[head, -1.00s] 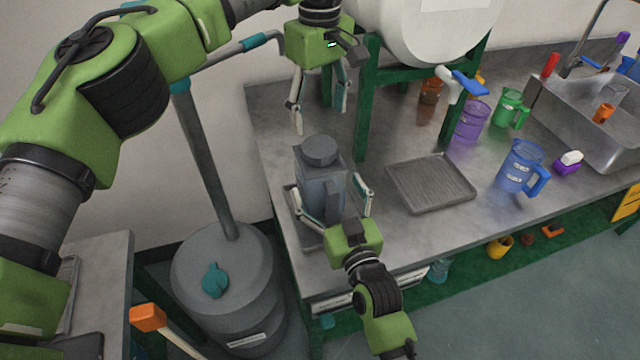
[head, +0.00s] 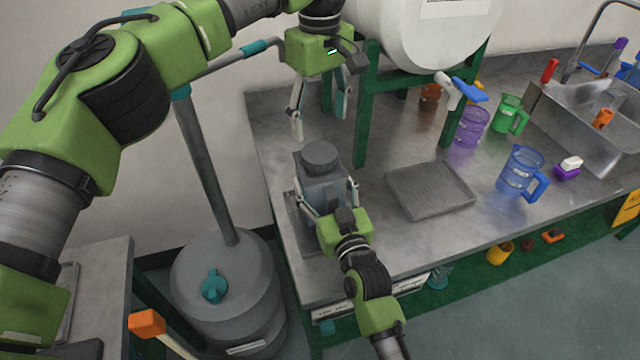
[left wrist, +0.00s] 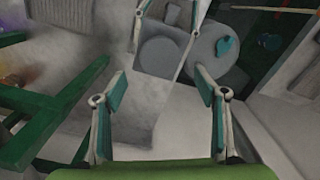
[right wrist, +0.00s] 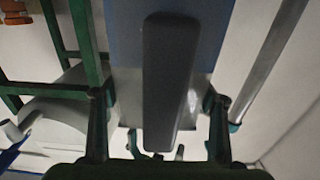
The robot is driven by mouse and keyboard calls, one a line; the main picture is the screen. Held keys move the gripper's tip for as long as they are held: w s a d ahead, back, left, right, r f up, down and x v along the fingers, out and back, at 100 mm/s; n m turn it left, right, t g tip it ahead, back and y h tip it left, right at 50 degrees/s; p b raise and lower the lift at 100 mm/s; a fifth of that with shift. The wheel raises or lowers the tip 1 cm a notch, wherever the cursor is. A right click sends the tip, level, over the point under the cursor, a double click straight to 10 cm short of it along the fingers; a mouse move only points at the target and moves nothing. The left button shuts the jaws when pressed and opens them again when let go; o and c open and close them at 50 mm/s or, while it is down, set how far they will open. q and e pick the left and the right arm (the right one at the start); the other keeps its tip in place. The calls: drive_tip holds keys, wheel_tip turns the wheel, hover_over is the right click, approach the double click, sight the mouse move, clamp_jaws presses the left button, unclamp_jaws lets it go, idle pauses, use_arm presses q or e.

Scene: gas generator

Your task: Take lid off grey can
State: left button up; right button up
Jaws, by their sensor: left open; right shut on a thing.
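The grey can (head: 325,191) stands upright on a tray at the bench's left end, with its round grey lid (head: 320,156) on top. The lid also shows in the left wrist view (left wrist: 160,53). My right gripper (head: 328,200) is shut on the can, one finger on each side of its body. In the right wrist view, the can's dark handle (right wrist: 170,85) stands between those fingers. My left gripper (head: 318,124) is open and empty above and behind the lid, apart from it. The right gripper hides the can's lower front.
A green stand (head: 364,110) with a white tank (head: 420,30) rises behind the can to the right. An empty ribbed tray (head: 430,188) and a blue jug (head: 520,172) are farther right. A grey drum (head: 255,275) stands on the floor at left.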

sight(320, 152)
use_arm(q)
drive_tip(key=m, duration=0.8)
drive_tip(key=shift+m, duration=0.3)
drive_tip(key=shift+f, duration=4)
drive_tip(key=shift+c, duration=0.3)
